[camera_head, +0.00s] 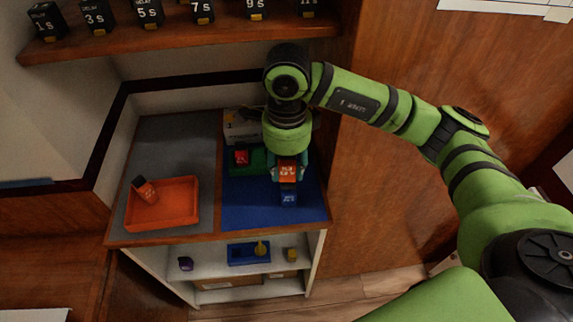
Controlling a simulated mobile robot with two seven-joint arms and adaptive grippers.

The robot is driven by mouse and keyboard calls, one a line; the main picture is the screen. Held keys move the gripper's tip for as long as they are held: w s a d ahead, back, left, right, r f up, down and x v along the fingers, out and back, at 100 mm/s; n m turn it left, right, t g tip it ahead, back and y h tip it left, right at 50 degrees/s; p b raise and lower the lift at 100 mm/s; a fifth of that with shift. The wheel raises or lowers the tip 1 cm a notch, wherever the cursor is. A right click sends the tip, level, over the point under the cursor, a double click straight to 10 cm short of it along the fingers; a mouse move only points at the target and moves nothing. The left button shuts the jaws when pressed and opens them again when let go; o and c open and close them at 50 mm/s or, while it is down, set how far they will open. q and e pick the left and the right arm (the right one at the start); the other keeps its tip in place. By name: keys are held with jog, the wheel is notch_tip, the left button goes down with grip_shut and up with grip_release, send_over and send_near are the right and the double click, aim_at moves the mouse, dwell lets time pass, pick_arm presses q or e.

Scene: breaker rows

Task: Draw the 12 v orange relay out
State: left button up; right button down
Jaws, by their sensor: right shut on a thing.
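My right gripper (288,175) points down over the blue part of the bench and is shut on an orange relay (287,168) with white lettering too small to read surely. I cannot tell whether the relay is still seated, as its underside is hidden. A blue relay (289,198) stands just in front of it, close to the fingers. A red relay (241,157) sits on a green base (229,165) to the left. Another dark orange-topped relay (145,190) leans in the orange tray (178,214). My left gripper is not in view.
Black labelled delay blocks (148,12) line the upper shelf (180,42). A blue tray (236,257) and small items lie on the lower shelf. A wooden panel (385,190) stands right of the bench. The grey mat (175,150) behind the orange tray is clear.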

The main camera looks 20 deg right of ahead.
jog(key=shift+r+p, duration=0.6)
jog(key=shift+r, duration=0.75)
